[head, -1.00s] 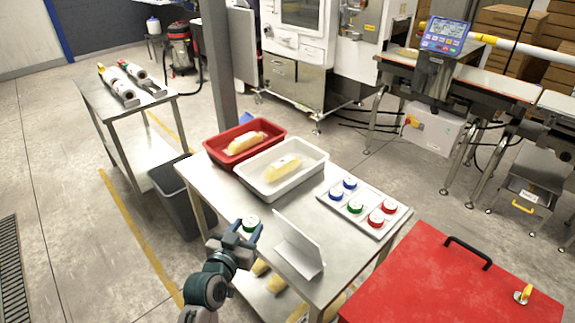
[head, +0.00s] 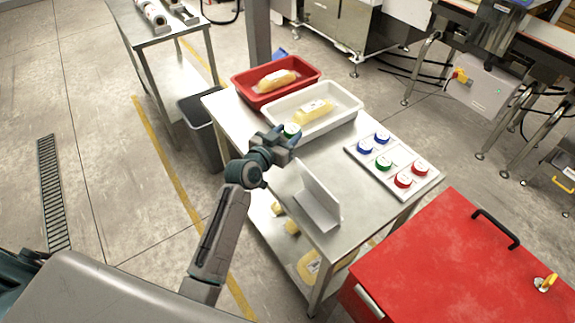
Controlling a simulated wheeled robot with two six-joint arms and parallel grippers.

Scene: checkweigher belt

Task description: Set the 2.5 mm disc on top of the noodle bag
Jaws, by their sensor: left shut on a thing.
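My left gripper (head: 284,138) is shut on a green disc (head: 291,130) with a pale top, just in front of the near left side of the white tray. A yellow noodle bag (head: 312,111) with a pale label lies in the white tray (head: 348,118). Another yellow bag (head: 277,80) lies in the red tray (head: 241,87) behind it. The size markings on the discs are too small to read. The fingers partly hide the held disc. My right gripper is out of view.
A pale holder (head: 431,186) has blue, red and one green disc (head: 384,164). A bent metal stand (head: 318,193) is close to the left gripper on the steel table (head: 352,184). A grey bin (head: 203,130) stands left; a red cabinet (head: 440,262) stands at right.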

